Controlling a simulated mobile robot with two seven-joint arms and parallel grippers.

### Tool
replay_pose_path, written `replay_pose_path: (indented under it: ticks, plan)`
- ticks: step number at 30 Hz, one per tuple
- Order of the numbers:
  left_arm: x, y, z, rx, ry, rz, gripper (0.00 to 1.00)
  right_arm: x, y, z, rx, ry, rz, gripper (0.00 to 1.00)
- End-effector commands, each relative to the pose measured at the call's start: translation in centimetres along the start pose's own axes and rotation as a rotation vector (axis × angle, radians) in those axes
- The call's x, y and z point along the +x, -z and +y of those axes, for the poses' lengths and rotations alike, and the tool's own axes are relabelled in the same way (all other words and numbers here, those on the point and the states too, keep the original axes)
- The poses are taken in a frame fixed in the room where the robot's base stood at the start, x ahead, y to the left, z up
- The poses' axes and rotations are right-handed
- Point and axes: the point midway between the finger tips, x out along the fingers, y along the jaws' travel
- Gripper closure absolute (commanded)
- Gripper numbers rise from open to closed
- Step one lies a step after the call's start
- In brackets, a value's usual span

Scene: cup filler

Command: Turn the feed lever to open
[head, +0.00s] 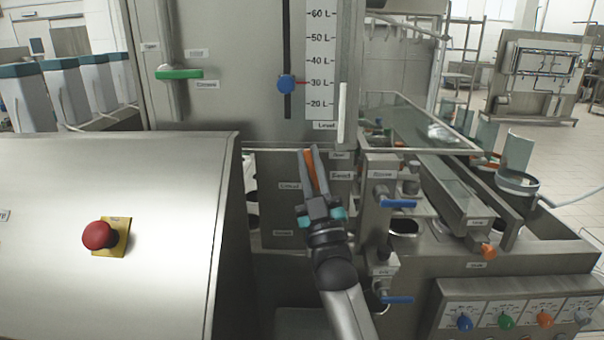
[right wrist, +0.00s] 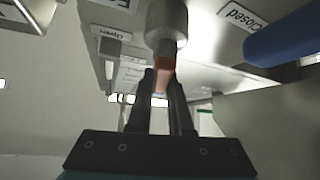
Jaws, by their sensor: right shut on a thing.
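The orange feed lever (head: 311,166) sits between the two fingers of my right gripper (head: 309,160) in the head view. In the right wrist view the fingers (right wrist: 160,88) are closed around the orange lever (right wrist: 163,66), just below a grey metal cylinder (right wrist: 167,22). The lever's far end and joint are partly hidden by the fingers. A label marked Closed (right wrist: 243,18) is at upper right and one marked Open (right wrist: 110,31) at upper left in the wrist view. My left gripper is not in view.
Blue-handled valves (head: 398,204) stand right of my gripper. The level scale (head: 320,62) and its blue knob (head: 286,84) are above. A slanted metal panel (head: 110,230) with a red button (head: 97,235) fills the left. A blue handle (right wrist: 285,38) is close in the wrist view.

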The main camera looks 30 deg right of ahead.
Motion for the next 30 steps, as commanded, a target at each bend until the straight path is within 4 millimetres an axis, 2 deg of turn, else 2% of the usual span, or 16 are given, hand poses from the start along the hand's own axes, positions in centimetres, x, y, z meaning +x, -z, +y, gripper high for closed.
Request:
replay_pose_path:
  ticks: [13, 30]
  plan:
    - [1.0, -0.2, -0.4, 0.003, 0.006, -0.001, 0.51, -0.1, -0.2, 1.4, 0.197, -0.197, -0.002, 1.0]
    - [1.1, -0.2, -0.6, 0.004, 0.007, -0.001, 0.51, -0.1, -0.2, 1.8, 0.24, -0.238, -0.002, 1.0]
